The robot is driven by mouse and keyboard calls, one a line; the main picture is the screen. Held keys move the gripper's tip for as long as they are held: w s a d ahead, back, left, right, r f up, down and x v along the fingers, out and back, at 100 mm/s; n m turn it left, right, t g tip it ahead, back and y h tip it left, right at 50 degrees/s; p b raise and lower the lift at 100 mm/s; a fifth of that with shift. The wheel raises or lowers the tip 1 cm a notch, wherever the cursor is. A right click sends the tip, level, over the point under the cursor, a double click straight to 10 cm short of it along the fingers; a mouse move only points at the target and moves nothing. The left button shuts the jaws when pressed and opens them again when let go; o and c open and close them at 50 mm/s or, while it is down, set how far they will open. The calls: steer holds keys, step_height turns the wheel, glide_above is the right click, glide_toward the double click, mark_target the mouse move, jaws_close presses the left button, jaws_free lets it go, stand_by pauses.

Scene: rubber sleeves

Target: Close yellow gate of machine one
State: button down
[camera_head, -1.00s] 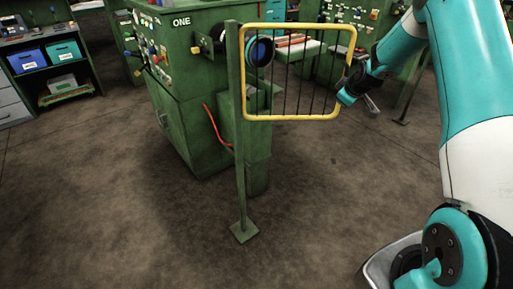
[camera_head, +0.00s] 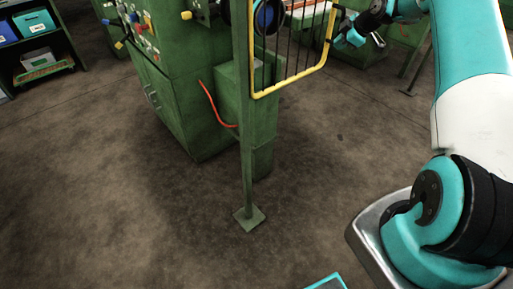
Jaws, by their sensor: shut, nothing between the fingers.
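The yellow-framed gate (camera_head: 290,88) with thin dark bars hangs from the green post (camera_head: 247,150), in front of green machine one (camera_head: 180,90). Its top is cut off by the picture's upper edge. It stands out to the right of the post, with its lower rail slanting up towards its free side. My gripper (camera_head: 347,41) is at the gate's right, free edge, shut with nothing held. It looks very close to the frame; contact cannot be told for sure.
A red hose (camera_head: 212,103) runs down machine one's side. The post's square foot (camera_head: 249,218) stands on the floor. A shelf with bins (camera_head: 37,60) is at the upper left. Other green machines stand behind the gate. The floor in front is clear.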

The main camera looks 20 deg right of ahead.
steer(key=shift+w+d+r, duration=0.1)
steer(key=shift+w+r, duration=0.1)
steer(key=shift+w, duration=0.05)
steer(key=shift+d+r, duration=0.1)
steer(key=shift+d, duration=0.05)
steer(key=shift+s, duration=0.1)
steer(key=s+r+b, duration=0.4)
steer(key=s+r, duration=0.2)
steer(key=s, duration=0.4)
steer(key=shift+d+r, duration=0.15)
steer(key=shift+d, duration=0.25)
